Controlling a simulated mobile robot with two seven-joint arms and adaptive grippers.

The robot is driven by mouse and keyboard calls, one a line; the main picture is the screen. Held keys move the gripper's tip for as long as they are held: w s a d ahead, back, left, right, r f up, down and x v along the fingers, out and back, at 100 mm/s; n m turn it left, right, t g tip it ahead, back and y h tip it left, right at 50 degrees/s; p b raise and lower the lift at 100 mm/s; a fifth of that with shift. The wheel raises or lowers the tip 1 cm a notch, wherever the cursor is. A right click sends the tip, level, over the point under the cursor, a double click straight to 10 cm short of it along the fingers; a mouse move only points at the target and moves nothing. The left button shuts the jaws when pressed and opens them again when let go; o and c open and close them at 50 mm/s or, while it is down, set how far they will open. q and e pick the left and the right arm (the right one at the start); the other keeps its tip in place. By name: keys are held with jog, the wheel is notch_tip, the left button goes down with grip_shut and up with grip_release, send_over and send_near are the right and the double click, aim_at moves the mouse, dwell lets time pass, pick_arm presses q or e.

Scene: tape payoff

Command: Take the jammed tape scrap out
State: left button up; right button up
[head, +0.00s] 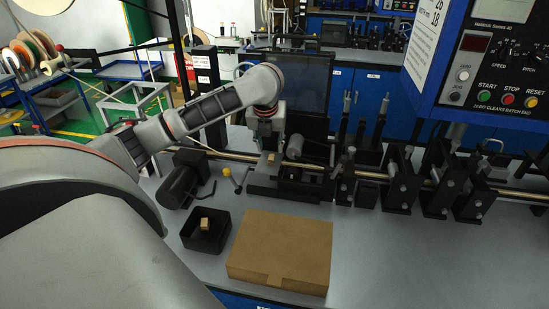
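My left arm reaches in from the left, and its gripper (268,147) points down at the tape machine's black payoff block (282,190). A small tan piece (271,158), possibly the tape scrap, shows right below the fingertips. I cannot tell whether the fingers touch it or are closed on it. Another small tan piece (291,177) sits lower in the block, beside the grey roller (309,149). My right gripper is out of view.
A black open tray (191,241) holds a small tan block (205,223). A closed cardboard box (280,250) lies right of it. A black motor (178,187) and yellow-capped tool (227,172) lie nearby. A blue control panel (490,70) hangs upper right. The front right bench is clear.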

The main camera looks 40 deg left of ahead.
aim_at(271, 157)
pick_arm(q)
jog(key=x, duration=0.5)
jog(key=shift+f, duration=0.45)
jog(key=c, duration=0.7)
